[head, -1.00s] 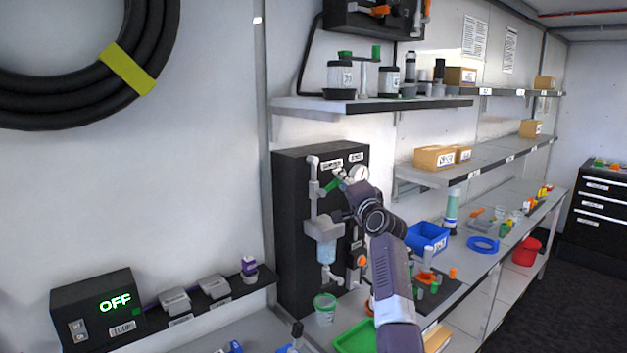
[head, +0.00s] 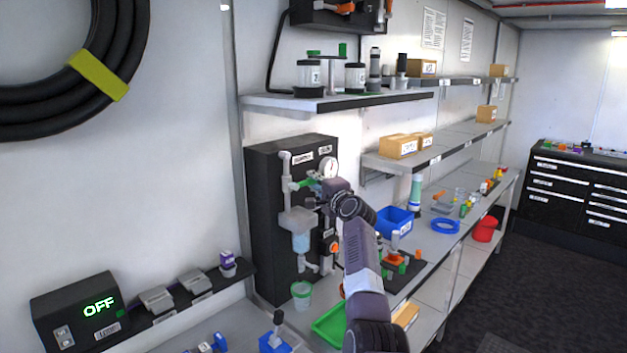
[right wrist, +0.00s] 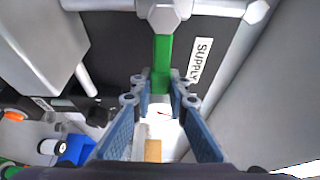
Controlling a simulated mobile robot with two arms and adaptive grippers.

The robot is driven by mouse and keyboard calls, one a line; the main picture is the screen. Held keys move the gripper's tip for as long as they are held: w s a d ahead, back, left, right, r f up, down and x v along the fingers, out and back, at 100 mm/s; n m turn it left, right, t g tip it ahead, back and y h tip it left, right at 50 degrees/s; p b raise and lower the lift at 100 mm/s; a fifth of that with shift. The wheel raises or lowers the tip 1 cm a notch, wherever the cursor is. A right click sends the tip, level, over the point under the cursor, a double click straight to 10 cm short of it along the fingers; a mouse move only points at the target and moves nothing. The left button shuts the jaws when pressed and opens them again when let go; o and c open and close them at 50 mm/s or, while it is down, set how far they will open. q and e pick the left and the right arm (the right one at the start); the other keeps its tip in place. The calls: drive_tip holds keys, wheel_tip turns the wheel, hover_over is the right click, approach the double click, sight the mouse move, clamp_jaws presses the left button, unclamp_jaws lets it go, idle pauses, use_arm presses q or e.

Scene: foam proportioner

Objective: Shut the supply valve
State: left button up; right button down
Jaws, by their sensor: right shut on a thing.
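The supply valve's green lever (head: 305,183) sticks out to the right from the upright grey pipe (head: 286,170) on the black panel. In the right wrist view the lever (right wrist: 162,55) runs from the hexagonal valve body (right wrist: 164,14) down between my fingers, crosswise to the pipe. A SUPPLY label (right wrist: 200,62) is beside it. My right gripper (head: 317,187) is shut on the lever's free end, and its fingertips (right wrist: 161,83) stand on both sides of it. My left gripper is not in view.
A pressure gauge (head: 330,167) sits close to my right gripper. A clear bowl filter (head: 300,232) hangs below the valve, and an orange knob (head: 334,246) is lower right. A shelf (head: 340,101) juts out above the panel.

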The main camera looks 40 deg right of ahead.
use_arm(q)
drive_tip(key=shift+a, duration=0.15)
use_arm(e)
drive_tip(key=shift+a+f, duration=0.1)
drive_tip(key=shift+f, duration=0.05)
drive_tip(key=c, duration=1.8)
unclamp_jaws()
drive_tip(key=shift+w, duration=0.1)
drive_tip(key=shift+c, duration=0.2)
drive_tip(key=v, duration=1.2)
